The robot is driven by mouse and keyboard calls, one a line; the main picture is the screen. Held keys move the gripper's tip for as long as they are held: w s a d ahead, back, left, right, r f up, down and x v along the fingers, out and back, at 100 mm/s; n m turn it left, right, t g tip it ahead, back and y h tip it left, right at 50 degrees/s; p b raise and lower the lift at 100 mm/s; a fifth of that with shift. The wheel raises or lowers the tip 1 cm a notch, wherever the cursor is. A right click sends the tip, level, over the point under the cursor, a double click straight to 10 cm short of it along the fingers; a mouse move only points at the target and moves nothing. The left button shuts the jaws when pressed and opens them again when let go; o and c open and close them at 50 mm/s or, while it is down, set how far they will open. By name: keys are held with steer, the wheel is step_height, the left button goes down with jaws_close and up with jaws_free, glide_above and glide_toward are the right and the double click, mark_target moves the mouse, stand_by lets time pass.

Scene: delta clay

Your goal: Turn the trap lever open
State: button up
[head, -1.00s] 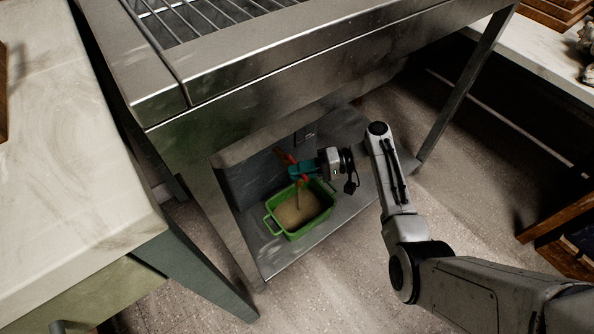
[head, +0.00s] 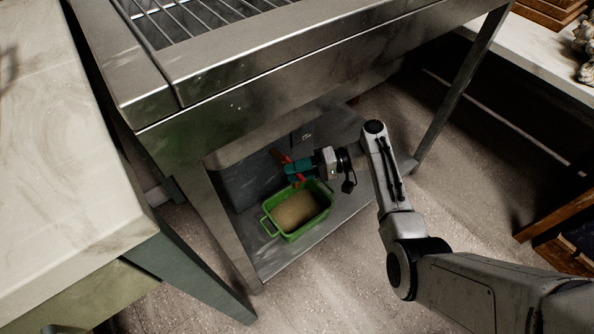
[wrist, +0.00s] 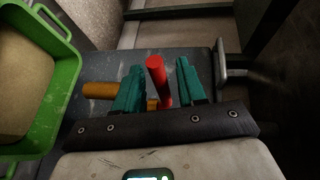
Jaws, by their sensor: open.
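The red trap lever (wrist: 157,80) shows in the wrist view as a round-ended bar between the two teal fingers of my gripper (wrist: 160,68). The jaws are open, with a gap on each side of the lever, wider on its right. An orange-brown pipe end (wrist: 99,90) sticks out left, behind the left finger. The fingers hide most of the lever and trap there.
A green tub (head: 289,236) with beige contents stands on the low shelf (head: 327,234) below my gripper; it also shows at the left in the wrist view (wrist: 68,75). The steel sink unit (head: 330,72) hangs above, with a leg (head: 462,90) at right.

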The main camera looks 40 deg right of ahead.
steer(key=p+v, duration=0.2)
steer(key=v, duration=0.8)
steer(key=shift+s+d, duration=0.2)
steer(key=shift+d, duration=0.15)
steer(key=s+a+f+n+g+h, duration=0.2)
steer(key=s+a+f+g+h, duration=0.4)
steer(key=s+a+f, duration=0.4)
steer(key=s+a+r+n+h, duration=0.1)
steer(key=s+r+h, duration=0.35)
steer(key=s, duration=0.25)
steer(key=s+r+n+h, duration=0.1)
steer(key=s+r+h, duration=0.3)
steer(key=s+r, duration=0.3)
step_height(320, 180, up, 34)
steer(key=p, duration=3.5)
steer(key=shift+s+p, duration=0.2)
steer(key=shift+p, duration=0.15)
